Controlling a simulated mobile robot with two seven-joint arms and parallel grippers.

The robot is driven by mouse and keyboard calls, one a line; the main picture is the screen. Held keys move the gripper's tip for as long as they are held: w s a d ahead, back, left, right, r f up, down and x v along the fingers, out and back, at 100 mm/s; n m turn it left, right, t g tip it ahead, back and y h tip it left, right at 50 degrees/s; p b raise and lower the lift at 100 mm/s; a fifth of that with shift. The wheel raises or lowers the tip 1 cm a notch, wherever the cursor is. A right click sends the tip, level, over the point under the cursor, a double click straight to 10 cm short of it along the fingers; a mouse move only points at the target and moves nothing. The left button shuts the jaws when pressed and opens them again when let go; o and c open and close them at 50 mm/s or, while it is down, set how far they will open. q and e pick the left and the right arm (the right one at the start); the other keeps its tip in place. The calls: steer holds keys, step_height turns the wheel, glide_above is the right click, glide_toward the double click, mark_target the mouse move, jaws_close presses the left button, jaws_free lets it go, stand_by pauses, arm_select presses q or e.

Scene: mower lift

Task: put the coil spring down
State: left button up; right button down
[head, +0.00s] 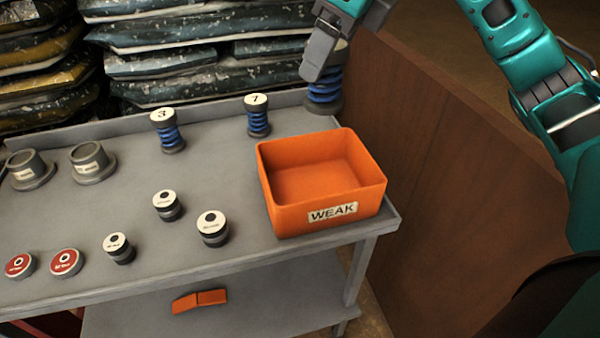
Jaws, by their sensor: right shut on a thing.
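A blue coil spring (325,88) with dark end caps is held in my right gripper (328,52), which is shut on its upper part. The spring hangs upright above and behind the far right corner of the orange bin marked WEAK (335,213), apart from it. The bin looks empty. Two more blue springs stand upright on the grey bench (215,187), one labelled 3 (168,132) and one labelled 7 (257,117). The held spring's top is mostly hidden by the gripper. My left gripper is out of view.
Two grey flanged cups (92,163) stand at the bench's left. Several small round pieces (212,228) stand at the front, with red-topped discs (66,262) front left. Stacked bags (190,50) rise behind. A brown panel (450,160) stands at the right. The bench middle has free room.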

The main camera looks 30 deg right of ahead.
mark_target(323, 95)
steer(key=shift+w+f, duration=0.45)
steer(key=shift+w, duration=0.05)
steer(key=f, duration=0.2)
steer(key=f+b, duration=0.1)
steer(key=f, duration=0.3)
steer(key=shift+s+b, duration=0.25)
steer(key=shift+b, duration=0.05)
step_height(323, 95, down, 13)
steer(key=shift+w+r+b, duration=0.1)
steer(key=shift+r+b, duration=0.05)
steer(key=shift+b, duration=0.8)
steer(key=shift+f, duration=0.2)
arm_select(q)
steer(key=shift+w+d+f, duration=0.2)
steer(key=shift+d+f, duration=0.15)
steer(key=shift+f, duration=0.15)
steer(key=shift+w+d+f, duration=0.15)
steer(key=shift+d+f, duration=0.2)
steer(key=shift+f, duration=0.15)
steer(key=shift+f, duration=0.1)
